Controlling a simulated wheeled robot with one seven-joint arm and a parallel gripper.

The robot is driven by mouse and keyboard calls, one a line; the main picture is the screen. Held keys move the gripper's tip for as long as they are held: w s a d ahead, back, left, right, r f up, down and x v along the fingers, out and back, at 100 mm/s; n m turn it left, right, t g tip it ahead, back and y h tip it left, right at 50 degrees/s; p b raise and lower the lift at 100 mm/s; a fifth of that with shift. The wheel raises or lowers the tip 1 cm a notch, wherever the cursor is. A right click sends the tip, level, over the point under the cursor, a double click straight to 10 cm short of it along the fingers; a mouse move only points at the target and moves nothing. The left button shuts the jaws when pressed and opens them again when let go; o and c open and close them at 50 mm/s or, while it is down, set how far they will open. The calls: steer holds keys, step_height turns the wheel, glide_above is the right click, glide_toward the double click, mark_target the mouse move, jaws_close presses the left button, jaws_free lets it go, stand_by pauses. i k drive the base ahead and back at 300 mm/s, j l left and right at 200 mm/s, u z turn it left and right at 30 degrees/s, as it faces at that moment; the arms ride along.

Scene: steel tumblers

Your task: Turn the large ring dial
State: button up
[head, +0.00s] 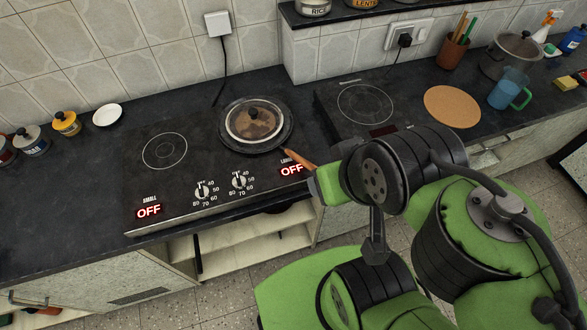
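The cooktop (185,210) on the left has two knobs with number scales. The right knob (239,181) sits nearer the sign marked LARGE, whose red display (292,169) reads OFF. The left knob (201,191) sits nearer the SMALL sign, whose display (149,211) also reads OFF. A lidded pan (254,122) covers the larger, right-hand ring. Its wooden handle (297,159) points toward my arm. My green and black arm fills the lower right. I cannot make out my gripper's fingers; they are hidden or outside the view. Both knobs are unobstructed.
A second cooktop (365,103) is to the right, with a cork mat (452,106), blue mug (508,90) and glass-lidded pot (513,55) beyond. Jars (67,123) and a white saucer (108,115) stand at left. An open shelf (235,250) lies below the counter.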

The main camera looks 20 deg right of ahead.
mark_target(240, 182)
steer(key=j+u, duration=0.25)
steer(key=u, duration=0.15)
steer(key=i+j+u, duration=0.15)
steer(key=u, duration=0.2)
steer(key=i+j+u, duration=0.1)
steer(key=j+u, duration=0.15)
steer(key=u, duration=0.15)
